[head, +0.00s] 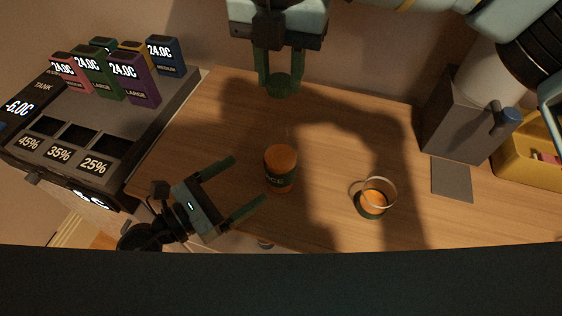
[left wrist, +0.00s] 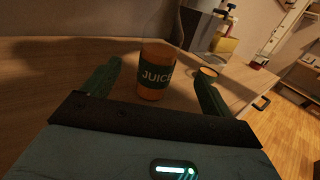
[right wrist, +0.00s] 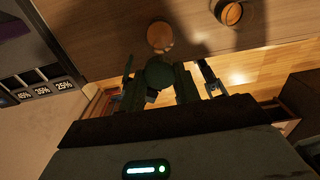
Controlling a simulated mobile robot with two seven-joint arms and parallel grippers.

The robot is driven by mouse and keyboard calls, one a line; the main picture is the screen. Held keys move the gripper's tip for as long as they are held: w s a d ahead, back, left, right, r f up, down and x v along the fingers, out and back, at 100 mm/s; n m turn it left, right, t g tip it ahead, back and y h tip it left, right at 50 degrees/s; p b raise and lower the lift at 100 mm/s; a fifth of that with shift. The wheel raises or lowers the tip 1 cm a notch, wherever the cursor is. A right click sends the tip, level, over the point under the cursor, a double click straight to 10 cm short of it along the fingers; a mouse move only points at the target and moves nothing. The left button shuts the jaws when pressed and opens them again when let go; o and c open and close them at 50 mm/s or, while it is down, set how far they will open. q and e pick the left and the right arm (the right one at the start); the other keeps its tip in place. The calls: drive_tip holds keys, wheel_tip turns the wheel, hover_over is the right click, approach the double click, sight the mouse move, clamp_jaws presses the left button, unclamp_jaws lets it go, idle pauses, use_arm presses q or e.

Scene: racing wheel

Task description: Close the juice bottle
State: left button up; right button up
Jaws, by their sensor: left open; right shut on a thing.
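The juice bottle (head: 281,178), orange with a dark green label, stands upright on the wooden table with no cap on its top. It also shows in the left wrist view (left wrist: 155,88) and from above in the right wrist view (right wrist: 160,37). My right gripper (head: 279,76) is shut on a round dark green cap (right wrist: 159,74), above the table and behind the bottle in the head view. My left gripper (head: 249,179) is open, its fingers pointing at the bottle from the left. The bottle appears between its fingers in the left wrist view, with no clear contact.
A glass cup with orange juice (head: 375,197) stands right of the bottle. A grey dispenser machine (head: 463,125) and a yellow bin (head: 530,160) are at the right. A dark panel with coloured boxes (head: 95,125) stands at the left.

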use_arm(q)
drive_tip(key=x, duration=1.2)
drive_tip(key=shift+c, duration=0.5)
drive_tip(key=c, duration=1.4)
use_arm(e)
hover_over(280, 121)
drive_tip(key=shift+s+f, duration=0.1)
drive_tip(key=shift+f, duration=2.4)
drive_tip(key=shift+f, duration=0.9)
drive_tip(key=shift+f, duration=0.55)
